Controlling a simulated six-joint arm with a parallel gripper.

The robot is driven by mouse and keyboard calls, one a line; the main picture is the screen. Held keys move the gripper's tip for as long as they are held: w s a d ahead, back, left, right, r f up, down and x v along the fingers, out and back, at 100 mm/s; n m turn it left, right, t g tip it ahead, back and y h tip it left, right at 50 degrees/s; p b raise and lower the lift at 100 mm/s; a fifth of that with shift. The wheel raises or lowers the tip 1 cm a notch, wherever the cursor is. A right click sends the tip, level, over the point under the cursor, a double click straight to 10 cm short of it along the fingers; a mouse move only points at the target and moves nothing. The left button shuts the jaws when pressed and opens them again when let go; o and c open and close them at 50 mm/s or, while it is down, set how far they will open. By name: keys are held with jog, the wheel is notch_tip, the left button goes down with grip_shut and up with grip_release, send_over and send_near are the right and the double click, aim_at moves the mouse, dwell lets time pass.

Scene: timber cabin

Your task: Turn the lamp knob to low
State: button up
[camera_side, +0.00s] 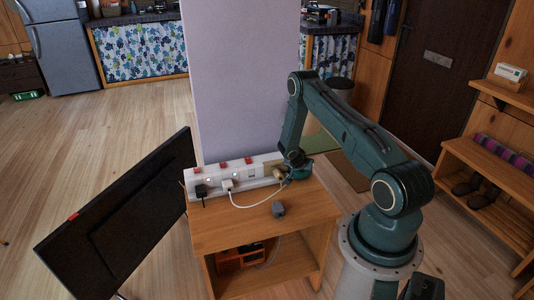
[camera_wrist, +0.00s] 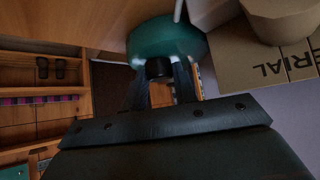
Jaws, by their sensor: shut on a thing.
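The lamp shows in the wrist view as a rounded green base (camera_wrist: 165,40) at the top middle. A dark round knob (camera_wrist: 159,68) sticks out of its near side. The fingers of my gripper (camera_wrist: 160,76) are on either side of the knob and shut on it. No setting mark can be read on the knob. In the side view the green base (camera_side: 303,172) sits at the back right of the small wooden table, with my gripper (camera_side: 291,160) above and beside it. My wrist hides the knob there.
A white power strip (camera_side: 249,175) with red switches and plugs stands along the back of the wooden table (camera_side: 240,236). A white cord crosses the tabletop near a grey block (camera_side: 278,210). A cardboard box (camera_wrist: 240,62) is beside the lamp. A dark screen (camera_side: 115,215) stands left.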

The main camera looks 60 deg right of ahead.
jog(key=shift+w+m+g, duration=0.2)
jog(key=shift+m+g, duration=0.7)
jog(key=shift+m, duration=0.6)
jog(key=o, duration=1)
jog(key=v, duration=1.3)
jog(key=shift+w+a+r, duration=0.2)
jog(key=shift+a+r, duration=0.05)
jog(key=shift+r, duration=0.05)
